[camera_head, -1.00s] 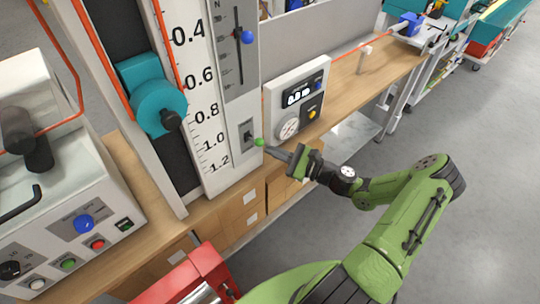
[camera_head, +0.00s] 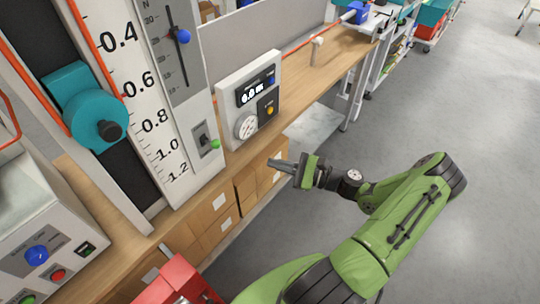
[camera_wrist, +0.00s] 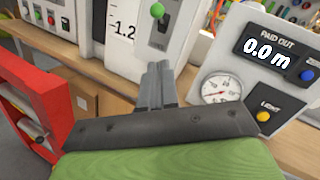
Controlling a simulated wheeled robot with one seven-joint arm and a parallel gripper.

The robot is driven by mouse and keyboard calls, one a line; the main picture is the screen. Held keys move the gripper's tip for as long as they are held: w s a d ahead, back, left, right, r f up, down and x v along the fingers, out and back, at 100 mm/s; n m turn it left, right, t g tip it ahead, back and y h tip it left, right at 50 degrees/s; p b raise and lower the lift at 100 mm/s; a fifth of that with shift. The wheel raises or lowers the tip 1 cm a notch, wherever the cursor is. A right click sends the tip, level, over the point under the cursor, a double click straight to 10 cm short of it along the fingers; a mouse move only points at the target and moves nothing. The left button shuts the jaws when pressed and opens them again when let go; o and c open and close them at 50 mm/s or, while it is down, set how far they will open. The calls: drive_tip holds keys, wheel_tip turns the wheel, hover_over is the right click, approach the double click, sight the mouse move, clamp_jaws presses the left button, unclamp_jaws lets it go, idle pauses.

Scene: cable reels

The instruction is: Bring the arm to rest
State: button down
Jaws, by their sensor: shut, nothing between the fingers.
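My gripper (camera_head: 272,164) is shut and empty, in front of the bench edge, below the paid-out meter and right of the scale column. Its closed fingers also show in the wrist view (camera_wrist: 156,82), pointing toward the bench. The green-tipped switch (camera_head: 214,144) on the column is apart from the fingers; it also shows at the top of the wrist view (camera_wrist: 157,10). My green arm reaches in from the lower right, bent at the elbow.
The meter box (camera_head: 250,98) reads 0.0 and stands on the wooden bench (camera_head: 312,78). Cardboard boxes (camera_head: 213,220) sit below the bench top. A red frame (camera_head: 178,284) is at the bottom. Grey floor at the right is clear.

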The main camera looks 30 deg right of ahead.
drive_tip(key=shift+d, duration=0.1)
drive_tip(key=s+a+r+n+g+h, duration=0.2)
drive_tip(key=s+a+n+g+h, duration=0.15)
drive_tip(key=a+n+g, duration=0.8)
drive_tip(key=s+a+r+n+t+h, duration=0.2)
drive_tip(key=s+r+n+h, duration=0.7)
drive_tip(key=s+r, duration=0.5)
wheel_tip(320, 180, up, 3)
drive_tip(key=shift+a+f+n+t, duration=0.2)
drive_tip(key=shift+n+t, duration=0.25)
drive_tip(key=shift+n, duration=0.5)
